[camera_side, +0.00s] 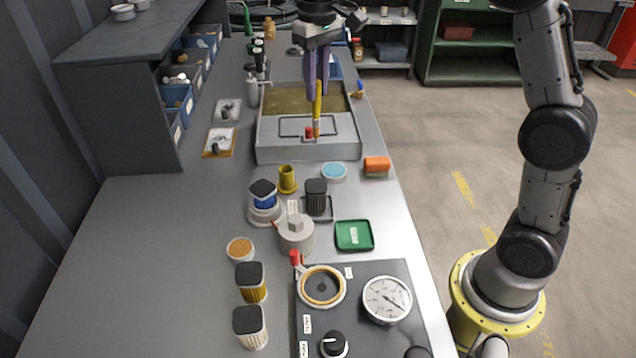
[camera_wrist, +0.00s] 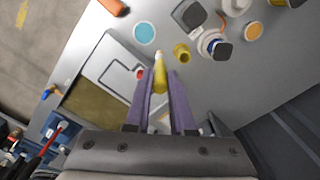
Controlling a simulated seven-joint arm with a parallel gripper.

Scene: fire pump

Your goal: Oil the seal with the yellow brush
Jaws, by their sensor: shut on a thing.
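My gripper (camera_side: 318,94) points down over the metal tray, its purple fingers shut on the yellow brush (camera_side: 317,108). The brush is upright, with its tip low near the tray's front ledge; I cannot tell whether it touches. In the wrist view the brush (camera_wrist: 160,76) sits between the fingers (camera_wrist: 161,88). A tan ring (camera_side: 322,286), which looks like the seal, lies around a dark round opening on the grey panel at the front. A shallow dish with amber contents (camera_side: 240,249) and one with blue contents (camera_side: 334,172) stand on the bench.
The metal tray (camera_side: 270,153) has a small red-topped part (camera_side: 309,133) beside the brush. Filters, a yellow cup (camera_side: 287,179), an orange block (camera_side: 377,166) and a green tray (camera_side: 354,236) lie between it and the panel with the gauge (camera_side: 387,299). The bench's left front is clear.

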